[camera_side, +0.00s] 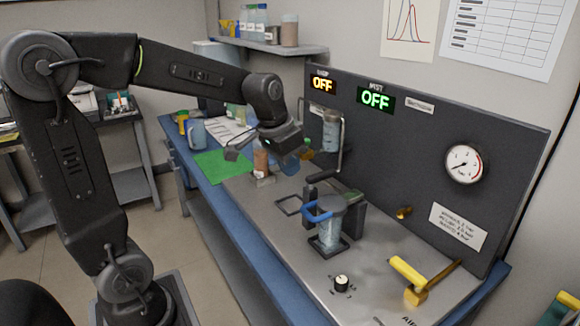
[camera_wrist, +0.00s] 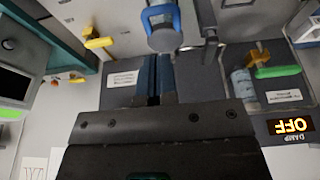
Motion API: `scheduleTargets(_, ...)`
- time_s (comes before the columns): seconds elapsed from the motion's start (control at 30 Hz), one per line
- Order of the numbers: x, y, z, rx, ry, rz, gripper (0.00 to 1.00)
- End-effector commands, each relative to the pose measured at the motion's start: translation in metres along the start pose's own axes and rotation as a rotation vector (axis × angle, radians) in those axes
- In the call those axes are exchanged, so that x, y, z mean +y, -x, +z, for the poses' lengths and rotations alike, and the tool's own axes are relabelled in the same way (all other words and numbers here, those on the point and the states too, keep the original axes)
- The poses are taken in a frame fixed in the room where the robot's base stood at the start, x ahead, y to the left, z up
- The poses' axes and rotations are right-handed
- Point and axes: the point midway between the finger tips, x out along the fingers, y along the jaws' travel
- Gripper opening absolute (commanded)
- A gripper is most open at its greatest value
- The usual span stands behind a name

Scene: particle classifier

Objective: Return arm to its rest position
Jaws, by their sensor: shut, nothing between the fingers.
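My gripper (camera_wrist: 154,72) shows in the wrist view with its two fingers together, shut and empty. In the side view, my arm reaches from the left, and its end hangs above the left part of the steel worktop (camera_side: 262,212). The fingertips are hard to make out there. The end of the arm is left of and above a glass vessel (camera_side: 330,238) with a blue ring-shaped clamp (camera_side: 318,211), apart from it. Bottles standing behind the arm's end are partly hidden by it.
A yellow-handled valve (camera_side: 413,277) stands at the front right. A green mat (camera_side: 222,166), blue mug (camera_side: 197,132) and bottle shelf (camera_side: 270,46) lie toward the back left.

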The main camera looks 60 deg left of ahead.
Motion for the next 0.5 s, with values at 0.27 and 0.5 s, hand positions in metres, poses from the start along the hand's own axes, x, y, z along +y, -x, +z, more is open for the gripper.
scheduleTargets(0.27,0.040,0.031,0.042,0.059,-0.014,-0.011,0.00)
scheduleTargets(0.5,0.080,0.049,0.111,0.145,-0.013,-0.011,0.00)
